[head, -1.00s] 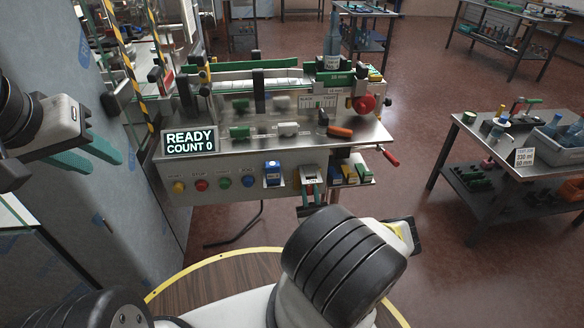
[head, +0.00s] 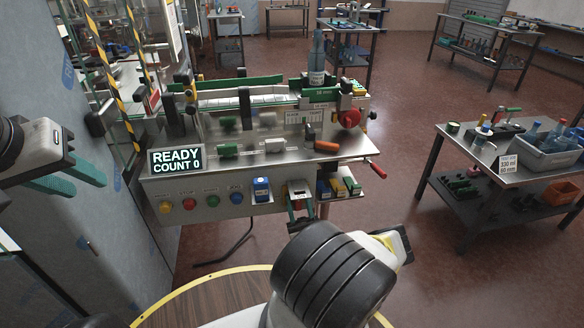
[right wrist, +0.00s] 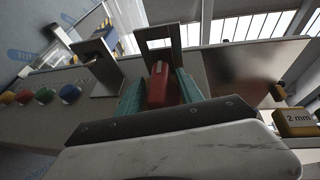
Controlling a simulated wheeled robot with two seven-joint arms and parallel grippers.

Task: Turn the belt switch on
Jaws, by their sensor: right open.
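The machine's front panel (head: 220,206) carries a row of coloured buttons, a blue-topped unit (head: 261,187) and a metal bracket (head: 298,188). My right gripper (head: 301,207) is at that bracket, its teal fingers pointing towards the panel. In the right wrist view a red lever-like piece (right wrist: 158,85) stands between the open fingers (right wrist: 160,92), in front of a square metal frame (right wrist: 160,38). It looks like a switch handle; I cannot read any belt label, and contact with the fingers is unclear. My left gripper (head: 88,170) is open and empty at the left.
The display (head: 177,160) reads READY, COUNT 0. Yellow and blue blocks (head: 340,187) sit on a shelf right of the bracket, near a red-handled lever (head: 375,170). A table with bottles (head: 475,170) stands at the right. Open floor lies between.

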